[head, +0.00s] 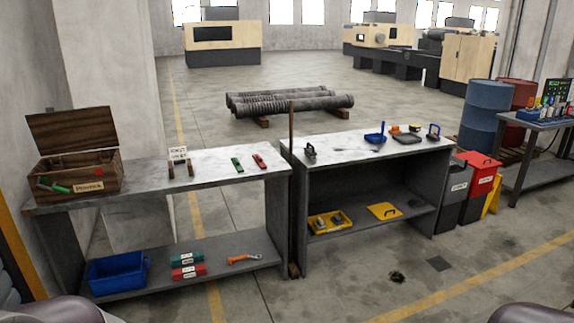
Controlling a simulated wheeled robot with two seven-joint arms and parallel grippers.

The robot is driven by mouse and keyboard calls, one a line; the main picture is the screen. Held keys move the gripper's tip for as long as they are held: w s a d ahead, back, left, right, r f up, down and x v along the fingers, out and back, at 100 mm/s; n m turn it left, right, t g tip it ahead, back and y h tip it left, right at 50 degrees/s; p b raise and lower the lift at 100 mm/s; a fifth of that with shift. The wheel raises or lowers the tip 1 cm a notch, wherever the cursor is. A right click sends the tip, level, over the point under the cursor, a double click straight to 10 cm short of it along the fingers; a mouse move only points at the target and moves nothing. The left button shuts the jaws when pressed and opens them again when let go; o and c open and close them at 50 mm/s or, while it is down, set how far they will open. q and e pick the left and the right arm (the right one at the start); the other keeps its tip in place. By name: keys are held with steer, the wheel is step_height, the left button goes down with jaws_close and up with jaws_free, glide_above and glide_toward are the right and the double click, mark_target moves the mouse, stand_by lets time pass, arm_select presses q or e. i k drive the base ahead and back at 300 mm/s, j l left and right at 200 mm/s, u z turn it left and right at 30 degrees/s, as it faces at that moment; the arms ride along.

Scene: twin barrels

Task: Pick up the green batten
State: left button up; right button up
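A short green batten (237,164) lies on the top of the left workbench (212,164), toward its right end. A similar red piece (259,161) lies just to its right, apart from it. An open wooden box (92,186) with a raised lid stands at the left end of the same bench. A green piece (60,188) and some red pieces show in it. Neither of my grippers is in view. Only rounded parts, likely of my arms, show at the bottom left and bottom right edges.
A small holder with a sign (178,154) stands left of the green batten. A brown post (291,128) rises between the two benches. The lower shelf holds a blue bin (118,270). The front floor is mostly clear.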

mark_target(236, 163)
steer(key=i+l+u, duration=0.35)
steer(key=i+l, duration=0.2)
steer(key=i, duration=0.15)
steer(key=i+l+u, duration=0.4)
steer(key=i+l, duration=0.2)
steer(key=l, duration=0.15)
steer(key=i+l+u, duration=0.25)
steer(key=i, duration=0.45)
steer(key=i+l+u, duration=0.25)
steer(key=i, duration=0.45)
steer(key=i+l+u, duration=0.25)
steer(key=i, duration=0.45)
steer(key=i+l+u, duration=0.3)
steer(key=i+l, duration=0.3)
